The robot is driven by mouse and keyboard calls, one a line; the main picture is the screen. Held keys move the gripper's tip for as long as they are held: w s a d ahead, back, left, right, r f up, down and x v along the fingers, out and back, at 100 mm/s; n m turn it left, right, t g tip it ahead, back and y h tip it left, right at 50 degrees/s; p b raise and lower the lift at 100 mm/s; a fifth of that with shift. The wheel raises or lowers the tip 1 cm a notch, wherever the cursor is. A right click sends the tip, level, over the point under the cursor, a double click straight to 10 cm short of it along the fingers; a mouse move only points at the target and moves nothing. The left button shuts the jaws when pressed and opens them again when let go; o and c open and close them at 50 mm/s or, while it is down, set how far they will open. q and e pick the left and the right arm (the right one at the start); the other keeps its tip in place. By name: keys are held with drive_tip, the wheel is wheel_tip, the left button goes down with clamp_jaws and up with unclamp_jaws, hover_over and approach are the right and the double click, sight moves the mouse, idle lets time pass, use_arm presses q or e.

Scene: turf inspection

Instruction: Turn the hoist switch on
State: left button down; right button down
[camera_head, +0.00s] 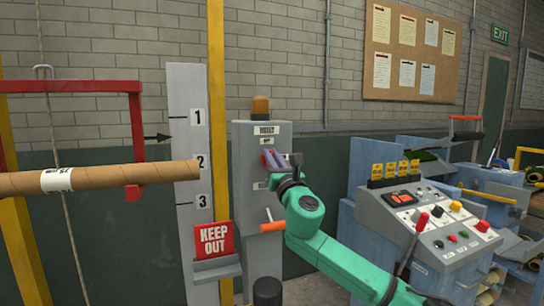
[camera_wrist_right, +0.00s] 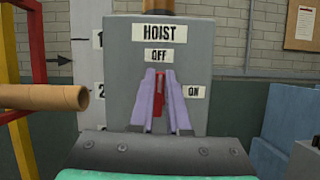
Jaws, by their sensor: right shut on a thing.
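The grey hoist box (camera_head: 245,185) stands in the middle of the head view. In the right wrist view its HOIST label (camera_wrist_right: 160,33) is at the top, with the OFF label (camera_wrist_right: 159,55) below it and the ON label (camera_wrist_right: 195,91) to the right. The red switch handle (camera_wrist_right: 159,88) stands upright below OFF, between the two purple fingers of my right gripper (camera_wrist_right: 160,78). That gripper is shut on the handle; the fingers hide part of it. In the head view my right gripper (camera_head: 274,159) is at the box's front. My left gripper is not in view.
An orange lever (camera_head: 266,226) sticks out lower on the box. A level post (camera_head: 187,130) and KEEP OUT sign (camera_head: 214,239) are at left. A cardboard tube (camera_head: 110,178) hangs by the red frame (camera_head: 70,87). A control console (camera_head: 430,225) stands at right.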

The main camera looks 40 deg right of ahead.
drive_tip(key=shift+s+d+f+m+g+h+p, duration=0.2)
drive_tip(key=shift+m+g+h+p, duration=0.8)
drive_tip(key=shift+m, duration=2.55)
drive_tip(key=shift+w+d+f+m+g+h+p, duration=0.1)
drive_tip(key=shift+f+m+g+h+p, duration=0.2)
drive_tip(key=shift+m+g+p, duration=2.35)
drive_tip(key=shift+s+d+f+m+g+h+p, duration=0.2)
drive_tip(key=shift+m+h+p, duration=0.4)
drive_tip(key=shift+m, duration=3.9)
drive_tip(key=shift+w, duration=0.1)
drive_tip(key=c, duration=0.9)
unclamp_jaws()
drive_tip(key=shift+w+a, duration=0.1)
drive_tip(key=shift+w, duration=0.15)
drive_tip(key=shift+f, duration=0.1)
